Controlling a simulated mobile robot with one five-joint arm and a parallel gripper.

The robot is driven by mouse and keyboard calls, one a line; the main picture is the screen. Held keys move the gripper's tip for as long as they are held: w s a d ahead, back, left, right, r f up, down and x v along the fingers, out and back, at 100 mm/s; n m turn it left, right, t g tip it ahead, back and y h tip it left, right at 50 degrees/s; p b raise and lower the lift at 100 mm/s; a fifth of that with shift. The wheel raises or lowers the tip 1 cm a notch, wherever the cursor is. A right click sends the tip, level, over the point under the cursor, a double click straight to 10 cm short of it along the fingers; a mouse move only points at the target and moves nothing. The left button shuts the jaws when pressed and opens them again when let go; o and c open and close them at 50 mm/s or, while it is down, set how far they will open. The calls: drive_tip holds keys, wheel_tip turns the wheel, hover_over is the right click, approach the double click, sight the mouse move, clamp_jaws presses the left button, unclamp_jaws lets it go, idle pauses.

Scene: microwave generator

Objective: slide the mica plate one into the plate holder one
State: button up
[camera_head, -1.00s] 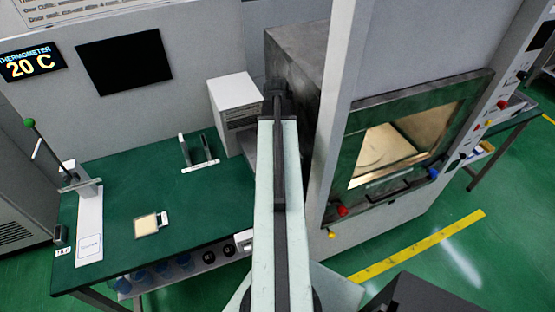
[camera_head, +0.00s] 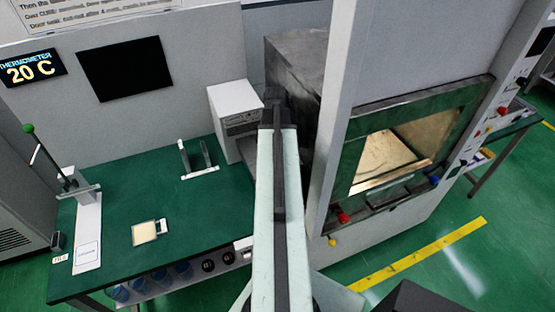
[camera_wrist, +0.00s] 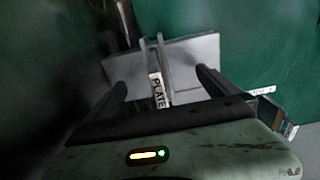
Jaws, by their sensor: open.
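A cream square plate with a white tab (camera_head: 146,233), which looks like the mica plate, lies flat on the green bench in the head view. A small white stand with two uprights (camera_head: 200,171), which may be the plate holder, stands farther back. In the wrist view, my gripper (camera_wrist: 160,78) is open, its two dark fingers apart. Between and beyond them is a grey piece (camera_wrist: 188,52) with thin upright parts and a label reading "PLATE"; I cannot tell which object this is. In the head view my own arm hides the gripper.
A white box (camera_head: 233,105) stands at the bench's back right, close to my arm. A green-knobbed lever press (camera_head: 80,190) is at the left. A large oven-like cabinet (camera_head: 395,150) with a window rises on the right. The green bench (camera_head: 190,215) is clear between these.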

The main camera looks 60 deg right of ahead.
clamp_jaws()
idle(0.3)
idle(0.3)
idle(0.9)
drive_tip(key=shift+r+p, duration=3.05)
drive_tip(key=shift+w, duration=0.1)
